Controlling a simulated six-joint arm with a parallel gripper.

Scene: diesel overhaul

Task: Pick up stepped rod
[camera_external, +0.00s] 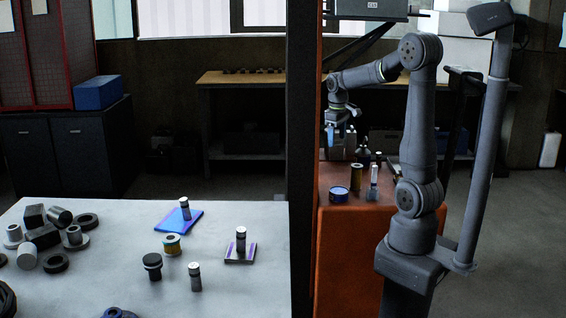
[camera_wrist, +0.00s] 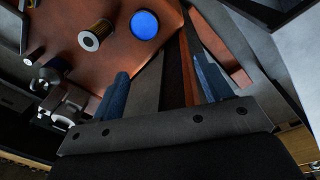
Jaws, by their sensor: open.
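Several upright dark rods with bright metal bands stand on the pale table (camera_external: 100,290) in the external view. One rod (camera_external: 185,208) is on a blue plate (camera_external: 176,222). Another rod (camera_external: 240,238) is on a light plate with purple strips (camera_external: 240,255). A third rod (camera_external: 195,277) stands directly on the table. I cannot tell which is the stepped rod. My gripper (camera_external: 331,143) is high near the orange bench, well apart from these rods. In the wrist view my gripper (camera_wrist: 162,85) has its blue fingers wide apart, with nothing between them.
The filter (camera_wrist: 95,35) and blue disc (camera_wrist: 144,25) show in the wrist view. A dark post (camera_external: 299,120) stands between table and bench. Metal parts crowd the table's left.

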